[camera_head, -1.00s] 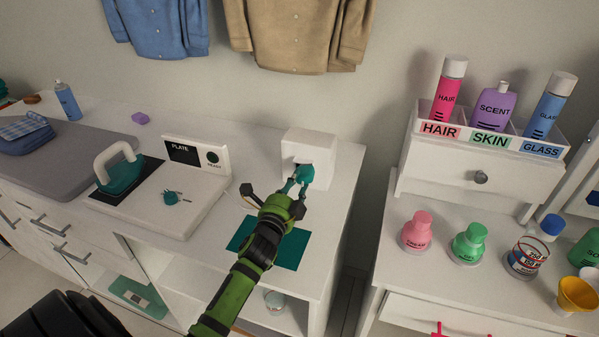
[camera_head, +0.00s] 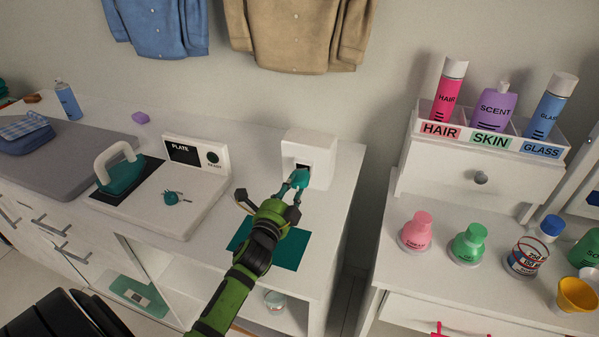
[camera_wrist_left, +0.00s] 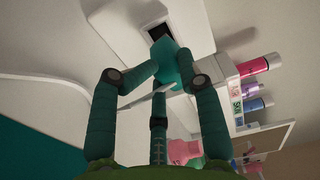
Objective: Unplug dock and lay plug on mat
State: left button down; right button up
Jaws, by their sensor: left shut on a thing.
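My left gripper (camera_head: 292,190) is shut on the teal plug (camera_head: 300,179), just in front of the white socket box (camera_head: 318,152). The box's dark opening shows above the plug. In the left wrist view the plug (camera_wrist_left: 168,58) is between the two fingers, and the dark opening (camera_wrist_left: 158,32) shows past its end. The plug looks drawn out, but the exact gap is hard to tell. The teal mat (camera_head: 288,252) lies flat on the counter below the gripper, partly hidden by my arm. The white dock (camera_head: 190,205) with a "PLATE" panel stands to the left. My right gripper is not in view.
A teal iron (camera_head: 122,176) with a white handle rests on the dock. A grey ironing pad (camera_head: 80,155) lies at the left. Several bottles stand on the right-hand cabinet, past a gap. Bare counter (camera_head: 335,215) lies right of the mat.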

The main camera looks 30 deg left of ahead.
pick_arm(q)
jog(key=shift+p+v, duration=0.55)
jog(key=shift+v, duration=1.25)
jog(key=shift+r, duration=0.1)
